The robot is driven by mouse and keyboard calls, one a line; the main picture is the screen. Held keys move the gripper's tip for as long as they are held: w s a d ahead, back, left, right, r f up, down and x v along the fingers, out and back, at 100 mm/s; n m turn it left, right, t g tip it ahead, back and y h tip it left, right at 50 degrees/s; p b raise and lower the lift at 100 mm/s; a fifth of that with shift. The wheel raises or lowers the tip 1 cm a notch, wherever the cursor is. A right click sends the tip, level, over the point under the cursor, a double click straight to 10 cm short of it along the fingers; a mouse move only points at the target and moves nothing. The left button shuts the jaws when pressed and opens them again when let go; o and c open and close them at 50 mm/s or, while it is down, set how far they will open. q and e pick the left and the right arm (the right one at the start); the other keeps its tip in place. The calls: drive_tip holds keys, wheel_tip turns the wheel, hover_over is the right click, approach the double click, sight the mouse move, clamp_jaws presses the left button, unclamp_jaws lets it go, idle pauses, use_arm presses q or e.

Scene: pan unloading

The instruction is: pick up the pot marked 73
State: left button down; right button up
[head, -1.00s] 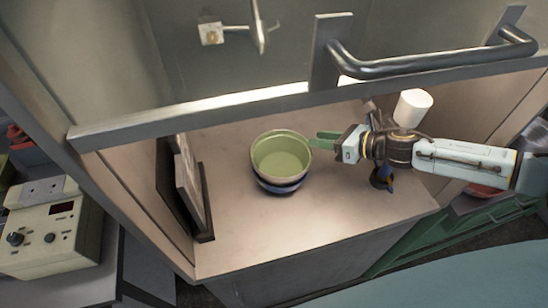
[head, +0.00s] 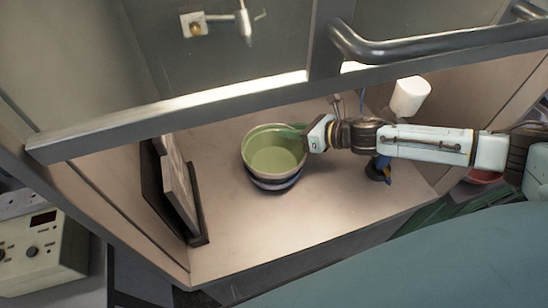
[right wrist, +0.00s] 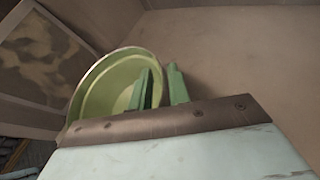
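A round pot with a green inside and pale rim (head: 272,154) stands upright on the worktop, left of centre. It rests on a darker bluish vessel (head: 276,184), mostly hidden under it. I can read no number on either. My right gripper (head: 299,138) reaches in from the right at the pot's right rim. In the right wrist view its two green fingers (right wrist: 161,88) stand apart with a gap. One finger overlaps the green pot (right wrist: 98,93) and the other is just outside it. Whether they touch the rim is unclear. My left gripper is not in view.
A metal bar with a handle (head: 430,45) crosses in front of the bay. A dark framed panel (head: 180,190) leans at the left wall. A white cylinder (head: 409,97) and a dark-blue object (head: 379,169) are near my right arm. The front worktop (head: 300,225) is clear.

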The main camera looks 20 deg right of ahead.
drive_tip(key=shift+w, duration=0.1)
clamp_jaws()
